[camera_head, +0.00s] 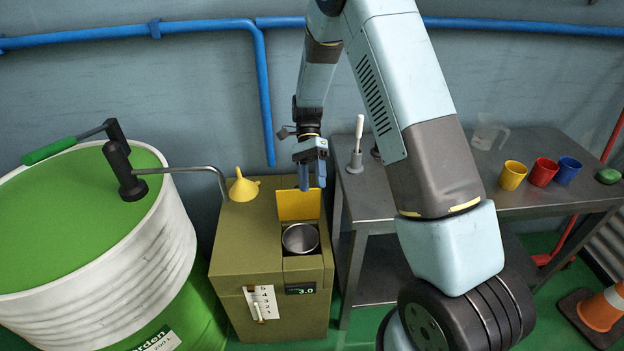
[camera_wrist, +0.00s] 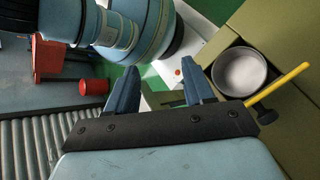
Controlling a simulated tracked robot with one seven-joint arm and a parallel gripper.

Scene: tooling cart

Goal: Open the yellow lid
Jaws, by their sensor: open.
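The yellow lid (camera_head: 298,206) stands raised at the back of the opening in the olive cabinet's top (camera_head: 235,235). In the wrist view the lid (camera_wrist: 280,83) shows edge-on as a thin yellow strip with a dark knob at its lower end. A round metal pot (camera_head: 300,239) sits uncovered in the opening; it also shows in the wrist view (camera_wrist: 240,72). My gripper (camera_head: 312,180) points down at the lid's upper edge. In the wrist view its jaws (camera_wrist: 157,74) are apart and empty, left of the lid. I cannot tell whether it touches the lid.
A yellow funnel (camera_head: 243,187) stands on the cabinet, left of the lid. A green-topped drum (camera_head: 80,215) with a crank pump stands farther left, its spout reaching toward the funnel. A metal table (camera_head: 510,200) with several cups is at right. A blue pipe (camera_head: 267,100) runs down the wall behind.

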